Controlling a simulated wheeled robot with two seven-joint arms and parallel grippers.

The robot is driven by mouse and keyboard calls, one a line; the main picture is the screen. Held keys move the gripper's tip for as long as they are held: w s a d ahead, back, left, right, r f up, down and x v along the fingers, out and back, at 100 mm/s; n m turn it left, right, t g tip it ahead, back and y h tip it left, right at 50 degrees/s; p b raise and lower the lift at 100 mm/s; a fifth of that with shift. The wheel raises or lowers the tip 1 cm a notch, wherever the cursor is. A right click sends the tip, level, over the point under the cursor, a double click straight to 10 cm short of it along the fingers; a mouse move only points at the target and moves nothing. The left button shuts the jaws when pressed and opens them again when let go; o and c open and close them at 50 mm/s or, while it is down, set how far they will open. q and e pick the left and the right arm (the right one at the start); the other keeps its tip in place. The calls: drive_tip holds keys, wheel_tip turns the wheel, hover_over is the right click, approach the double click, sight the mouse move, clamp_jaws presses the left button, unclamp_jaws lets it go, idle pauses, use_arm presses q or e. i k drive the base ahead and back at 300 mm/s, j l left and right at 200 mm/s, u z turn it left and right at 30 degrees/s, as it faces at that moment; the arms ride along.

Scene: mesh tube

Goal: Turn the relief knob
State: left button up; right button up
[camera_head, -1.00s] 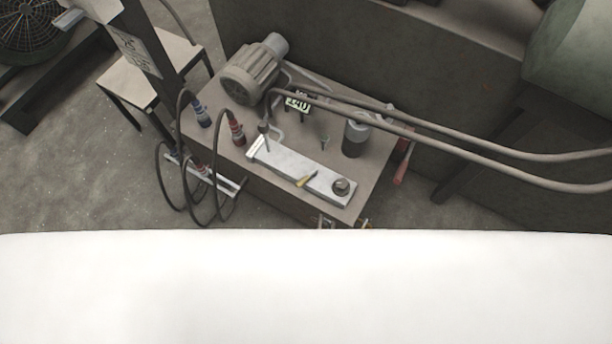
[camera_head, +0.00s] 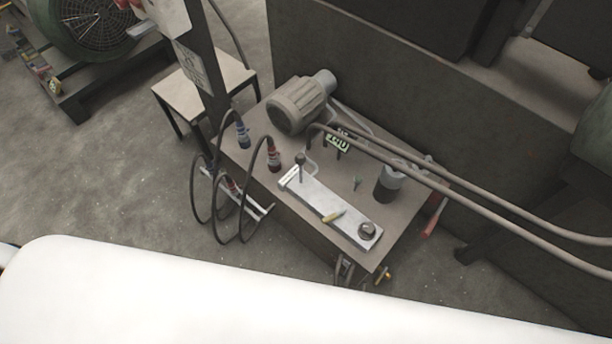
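A hydraulic unit with a flat top (camera_head: 395,231) stands in the middle of the head view. A pale metal block (camera_head: 312,196) lies along its front edge. A dark round knob (camera_head: 367,231) sits on the block's right end; I take it to be the relief knob, though its label cannot be read. A small yellow lever (camera_head: 332,217) is left of the knob, and an upright dark lever (camera_head: 300,163) is at the block's left end. A small display (camera_head: 338,142) stands behind. Neither of my grippers is in view.
A motor (camera_head: 301,104), a grey cylinder (camera_head: 389,184) and blue (camera_head: 242,135) and red (camera_head: 273,158) hose couplings stand on the unit. Two long hoses (camera_head: 470,208) run off right. A small table (camera_head: 204,92) and a post are at left. A white surface, likely mine, fills the bottom.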

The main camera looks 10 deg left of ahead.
sight(366, 231)
drive_tip(key=k+j+u, duration=0.15)
drive_tip(key=j, duration=0.35)
drive_tip(key=k+j+u, duration=0.2)
drive_tip(key=j, duration=0.3)
drive_tip(key=j+u, duration=0.15)
drive_tip(key=j, duration=0.35)
drive_tip(key=i, duration=0.05)
